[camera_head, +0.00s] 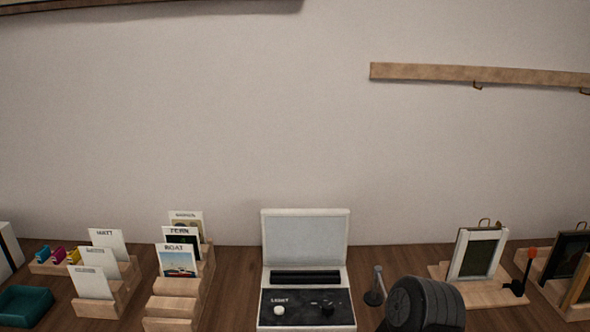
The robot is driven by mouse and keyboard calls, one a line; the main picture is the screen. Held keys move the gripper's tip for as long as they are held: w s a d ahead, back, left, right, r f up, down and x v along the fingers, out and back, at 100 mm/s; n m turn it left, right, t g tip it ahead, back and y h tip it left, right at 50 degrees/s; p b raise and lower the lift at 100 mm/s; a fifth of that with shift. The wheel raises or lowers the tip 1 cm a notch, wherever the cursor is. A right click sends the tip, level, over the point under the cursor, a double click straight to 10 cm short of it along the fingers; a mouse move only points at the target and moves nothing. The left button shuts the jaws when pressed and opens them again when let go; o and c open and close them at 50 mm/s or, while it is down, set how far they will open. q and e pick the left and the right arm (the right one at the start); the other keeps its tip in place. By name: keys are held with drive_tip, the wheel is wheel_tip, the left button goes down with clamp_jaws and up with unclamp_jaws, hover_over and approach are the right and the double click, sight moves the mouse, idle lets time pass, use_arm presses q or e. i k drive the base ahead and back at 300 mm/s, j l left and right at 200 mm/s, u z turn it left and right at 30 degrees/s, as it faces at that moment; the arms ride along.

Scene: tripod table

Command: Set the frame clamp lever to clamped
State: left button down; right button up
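The frame clamp lever (526,268) is a thin black lever with an orange-red knob, at the right of the table. It stands nearly upright, leaning slightly right, on a small black pivot. The pivot is at the right end of a wooden base (490,295). A white-bordered frame (478,254) with a dark panel and a metal ring on top stands tilted back on that base, left of the lever. I cannot tell from this view whether the lever counts as clamped. Neither of my grippers is clearly in view.
A dark ribbed rounded object (425,303) and a small metal post (376,286) are left of the frame base. Dark framed pieces in a wooden rack (551,290) stand close right of the lever. A light box (305,240) and card racks (180,285) are further left.

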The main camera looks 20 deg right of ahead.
sight(532, 252)
drive_tip(key=z, duration=1.95)
